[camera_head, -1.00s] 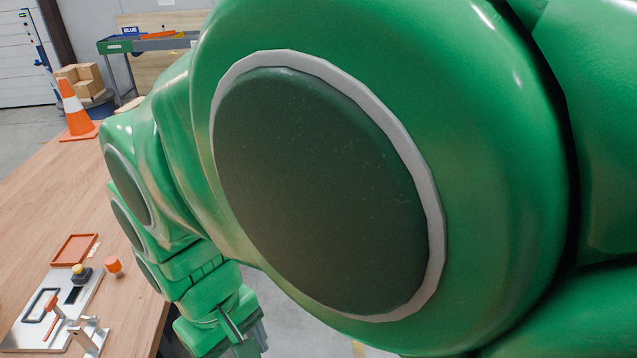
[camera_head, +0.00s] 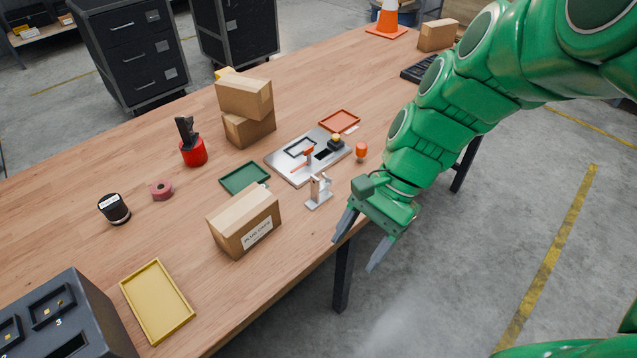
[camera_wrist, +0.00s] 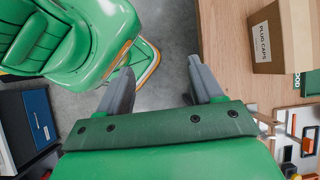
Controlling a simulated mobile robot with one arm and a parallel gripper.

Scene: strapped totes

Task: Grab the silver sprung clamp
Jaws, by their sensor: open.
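The silver clamp (camera_head: 319,190) stands upright on its small base at the near edge of the wooden table, in front of a grey fixture plate. Its fine shape is too small to make out. In the wrist view, a silver part that looks like it (camera_wrist: 267,122) shows at the right edge, partly hidden by my gripper's body. My gripper (camera_head: 351,256) is open and empty. It hangs just off the table's near edge, to the right of the clamp and apart from it. Its two grey fingers (camera_wrist: 161,65) point over the floor in the wrist view.
A plug caps carton (camera_head: 243,222) stands left of the clamp. The fixture plate (camera_head: 283,167) carries an orange-handled part and a black-and-yellow button. An orange knob (camera_head: 361,151), a green tray (camera_head: 244,176) and a red tray (camera_head: 339,120) are close by. Floor right of the table is clear.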

